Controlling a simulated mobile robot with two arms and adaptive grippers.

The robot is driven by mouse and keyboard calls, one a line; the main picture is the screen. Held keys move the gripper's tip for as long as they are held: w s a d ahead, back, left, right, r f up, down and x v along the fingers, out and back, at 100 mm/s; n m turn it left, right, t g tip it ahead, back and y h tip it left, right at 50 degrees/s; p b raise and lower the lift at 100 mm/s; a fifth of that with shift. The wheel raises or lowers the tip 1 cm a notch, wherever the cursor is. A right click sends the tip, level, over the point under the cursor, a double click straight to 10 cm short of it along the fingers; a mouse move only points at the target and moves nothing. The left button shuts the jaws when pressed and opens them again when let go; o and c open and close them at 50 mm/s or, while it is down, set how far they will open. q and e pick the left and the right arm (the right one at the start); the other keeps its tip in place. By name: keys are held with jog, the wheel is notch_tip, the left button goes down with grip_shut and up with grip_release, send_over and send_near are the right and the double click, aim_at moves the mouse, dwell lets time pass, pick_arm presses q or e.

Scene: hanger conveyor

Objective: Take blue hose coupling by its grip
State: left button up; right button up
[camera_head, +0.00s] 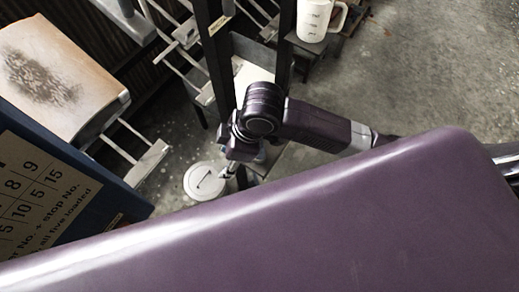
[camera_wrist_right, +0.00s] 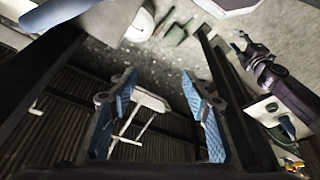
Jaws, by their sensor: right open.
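I cannot make out a blue hose coupling with certainty in either view. My right gripper (camera_head: 231,168) hangs low beside a dark upright post in the head view, with its fingers small and partly hidden by the wrist. In the right wrist view its two blue-padded fingers (camera_wrist_right: 157,118) stand wide apart. Nothing is held between them; a pale prong frame (camera_wrist_right: 152,101) shows beyond the gap. A purple jointed arm part (camera_wrist_right: 275,82) shows at the right of that view, and the small claw-like tip at its end is too unclear to read.
A dark post (camera_head: 218,60) stands close to my right arm. A white round disc (camera_head: 205,181) is near the floor. A measuring jug (camera_head: 314,20) stands at the top. A blue-framed number board (camera_head: 38,195) and a stained pale panel (camera_head: 55,75) are at left. Open floor lies upper right.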

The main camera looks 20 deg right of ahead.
jog(key=w+d+h, duration=0.1)
jog(key=d, duration=0.2)
jog(key=w+d+n+g+h, duration=0.1)
jog(key=d, duration=0.2)
jog(key=w+d+f+n+h, duration=0.1)
jog(key=d, duration=0.3)
jog(key=shift+w+h, duration=0.4)
notch_tip(320, 180, down, 7)
jog(key=shift+s+r+p, duration=0.1)
jog(key=shift+s+p, duration=0.05)
jog(key=shift+p, duration=0.95)
jog(key=shift+f, duration=0.4)
jog(key=c, duration=1.2)
jog(key=shift+o, duration=0.2)
jog(key=shift+r, duration=0.1)
notch_tip(320, 180, up, 20)
jog(key=b, duration=0.2)
